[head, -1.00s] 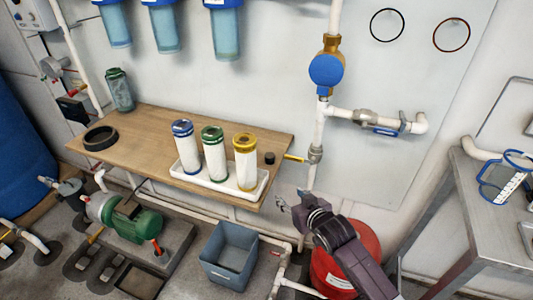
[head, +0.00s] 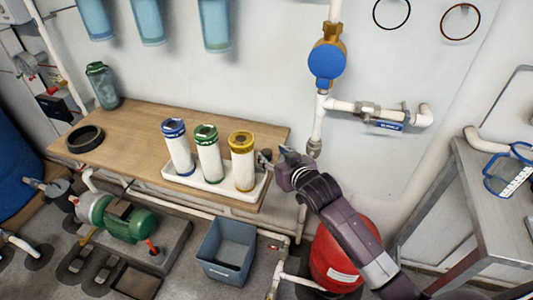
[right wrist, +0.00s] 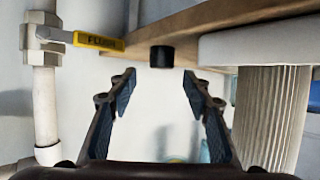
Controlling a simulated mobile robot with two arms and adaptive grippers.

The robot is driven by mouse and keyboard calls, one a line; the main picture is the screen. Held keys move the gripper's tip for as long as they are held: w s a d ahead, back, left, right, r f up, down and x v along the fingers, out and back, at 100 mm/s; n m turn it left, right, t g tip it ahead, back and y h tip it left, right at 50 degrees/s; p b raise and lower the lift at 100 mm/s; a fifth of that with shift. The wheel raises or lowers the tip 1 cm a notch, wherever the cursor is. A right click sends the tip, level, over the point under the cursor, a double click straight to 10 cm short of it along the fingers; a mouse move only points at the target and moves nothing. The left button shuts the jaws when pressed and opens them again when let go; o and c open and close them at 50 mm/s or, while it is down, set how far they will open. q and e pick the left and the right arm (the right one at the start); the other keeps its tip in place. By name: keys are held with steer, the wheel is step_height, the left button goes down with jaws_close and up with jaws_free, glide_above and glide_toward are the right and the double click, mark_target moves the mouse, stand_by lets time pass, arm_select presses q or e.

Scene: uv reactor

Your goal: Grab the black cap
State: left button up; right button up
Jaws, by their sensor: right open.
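The small black cap (head: 266,154) stands on the right end of the wooden bench (head: 130,134), beside the yellow-topped filter, partly hidden by my right gripper in the head view. In the right wrist view the cap (right wrist: 162,56) lies just beyond and roughly midway between the fingertips, apart from them. My right gripper (right wrist: 158,84) is open and empty. In the head view the right gripper (head: 272,161) is at the bench's right edge, close to the cap. My left gripper is not in view.
A white tray (head: 212,186) with blue-, green- and yellow-topped filters stands close to the cap. A yellow valve handle (right wrist: 92,41) and a white pipe (right wrist: 44,100) are on the other side. A black ring (head: 85,139) lies at the bench's left end.

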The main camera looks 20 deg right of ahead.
mark_target(267, 151)
steer(key=x, duration=0.4)
steer(key=shift+s+a+f, duration=0.1)
steer(key=shift+a+f, duration=0.05)
steer(key=shift+f, duration=0.1)
steer(key=shift+w+f, duration=0.15)
steer(key=shift+w, duration=0.3)
steer(key=c, duration=0.8)
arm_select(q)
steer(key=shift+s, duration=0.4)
arm_select(e)
steer(key=shift+c, duration=0.5)
